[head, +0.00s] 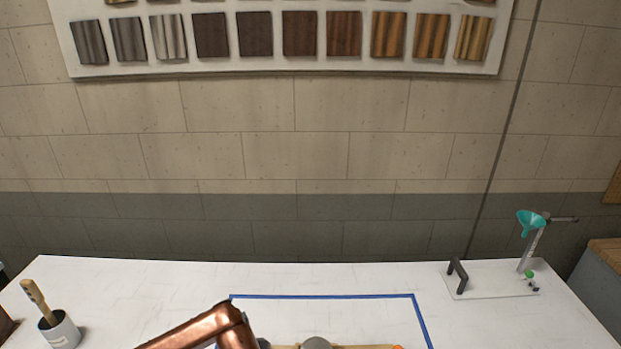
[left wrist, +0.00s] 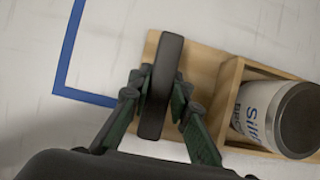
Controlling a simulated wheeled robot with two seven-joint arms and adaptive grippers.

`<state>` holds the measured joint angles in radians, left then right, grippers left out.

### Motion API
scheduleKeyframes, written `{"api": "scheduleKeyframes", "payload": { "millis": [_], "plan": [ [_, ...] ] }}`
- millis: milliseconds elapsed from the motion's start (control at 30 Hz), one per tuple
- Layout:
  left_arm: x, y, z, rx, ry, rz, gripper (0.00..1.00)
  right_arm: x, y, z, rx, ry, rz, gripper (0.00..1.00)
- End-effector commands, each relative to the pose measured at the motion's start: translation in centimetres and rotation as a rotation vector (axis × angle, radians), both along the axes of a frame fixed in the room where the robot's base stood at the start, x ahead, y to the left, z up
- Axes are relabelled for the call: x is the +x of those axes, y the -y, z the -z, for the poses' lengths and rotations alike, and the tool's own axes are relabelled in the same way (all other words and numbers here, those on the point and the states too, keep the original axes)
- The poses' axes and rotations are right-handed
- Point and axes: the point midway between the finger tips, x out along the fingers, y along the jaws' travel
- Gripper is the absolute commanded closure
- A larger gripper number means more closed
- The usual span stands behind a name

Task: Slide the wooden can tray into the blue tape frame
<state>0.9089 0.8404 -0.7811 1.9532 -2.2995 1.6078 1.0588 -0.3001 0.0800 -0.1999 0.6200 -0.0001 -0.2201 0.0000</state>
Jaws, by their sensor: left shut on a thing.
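The wooden can tray (left wrist: 205,68) shows in the left wrist view, with a black upright handle (left wrist: 162,85) at its near end and a white, dark-topped can (left wrist: 262,108) in a compartment. My left gripper (left wrist: 160,95) is shut on the handle, one finger on each side. The blue tape frame (left wrist: 67,50) shows a corner left of the tray, with bare table between; where the lower line passes the gripper is hidden. In the head view, the frame's far side (head: 320,296) is clear, and only a sliver of tray (head: 360,347) shows at the bottom edge.
A white pot with a brush (head: 60,330) stands at the left of the white table (head: 150,285). The table inside the frame's far part is bare.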

Motion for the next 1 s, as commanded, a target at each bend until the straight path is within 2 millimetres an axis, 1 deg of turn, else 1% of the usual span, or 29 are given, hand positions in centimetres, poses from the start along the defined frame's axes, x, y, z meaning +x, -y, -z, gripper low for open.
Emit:
{"api": "scheduleKeyframes", "payload": {
  "millis": [100, 1000],
  "plan": [
    [0.7, 0.0, 0.0, -0.001, 0.003, -0.003, 1.0, -0.1, 0.0, 0.4, 0.0, -0.002, 0.0, 0.61],
    [5.2, -0.1, 0.0, 0.0, 0.002, -0.003, 1.0, -0.7, 0.0, 2.5, 0.001, -0.011, 0.0, 0.61]
  ]
}}
